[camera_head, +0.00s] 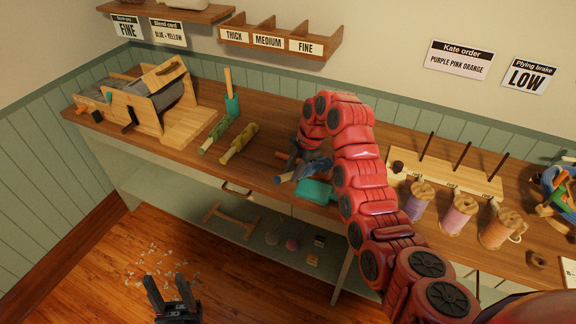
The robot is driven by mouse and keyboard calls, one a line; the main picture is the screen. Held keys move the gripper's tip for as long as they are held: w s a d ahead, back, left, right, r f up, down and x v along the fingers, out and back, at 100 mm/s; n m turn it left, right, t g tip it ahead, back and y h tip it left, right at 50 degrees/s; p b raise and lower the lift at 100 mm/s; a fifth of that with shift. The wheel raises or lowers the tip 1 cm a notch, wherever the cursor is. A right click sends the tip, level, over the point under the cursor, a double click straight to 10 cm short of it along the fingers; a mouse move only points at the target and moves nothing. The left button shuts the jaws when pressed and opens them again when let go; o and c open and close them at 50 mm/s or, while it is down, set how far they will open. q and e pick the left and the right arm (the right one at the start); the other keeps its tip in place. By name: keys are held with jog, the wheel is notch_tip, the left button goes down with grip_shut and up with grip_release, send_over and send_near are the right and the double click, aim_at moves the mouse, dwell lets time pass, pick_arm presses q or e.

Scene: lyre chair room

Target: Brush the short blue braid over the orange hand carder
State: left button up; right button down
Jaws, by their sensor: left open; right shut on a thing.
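My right gripper (298,155), at the end of the red arm, is low over the table and shut on a blue roll (312,169) that looks like the short blue braid. The arm hides part of the grip. I cannot make out an orange hand carder clearly. A small orange-brown piece (281,155) shows just left of the gripper, and a flat teal piece (314,190) lies at the table's front edge below the braid. I cannot tell whether the braid touches either. My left gripper (167,284) is open and empty, low in front of the table above the floor.
On the table (185,148) are a wooden drum machine (160,95), a teal tool with a wooden handle (231,104), a green braid (215,134) and a yellow braid (239,144). Thread spools (458,215) stand right of my arm. A shelf (240,225) lies below.

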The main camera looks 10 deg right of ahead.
jog(key=shift+s+d+r+p, duration=0.15)
jog(key=shift+s+d+p, duration=0.1)
jog(key=shift+p, duration=0.3)
jog(key=shift+w+a+b, duration=0.2)
jog(key=shift+a+b, duration=0.05)
jog(key=shift+b, duration=0.05)
jog(key=w+a, duration=0.1)
jog(key=w+a+b, duration=0.1)
jog(key=a, duration=0.2)
jog(key=shift+w+a+f+b, duration=0.1)
jog(key=shift+w+f+b, duration=0.2)
jog(key=shift+w+b, duration=0.1)
jog(key=shift+w+a+f+b, duration=0.15)
jog(key=shift+w+a+b, duration=0.05)
jog(key=shift+b, duration=0.35)
jog(key=shift+w+a+b, duration=0.4)
jog(key=shift+a+b, duration=0.2)
jog(key=shift+b, duration=0.2)
notch_tip(320, 180, up, 7)
jog(key=p, duration=0.2)
jog(key=shift+a+f+p, duration=0.15)
jog(key=shift+p, duration=0.2)
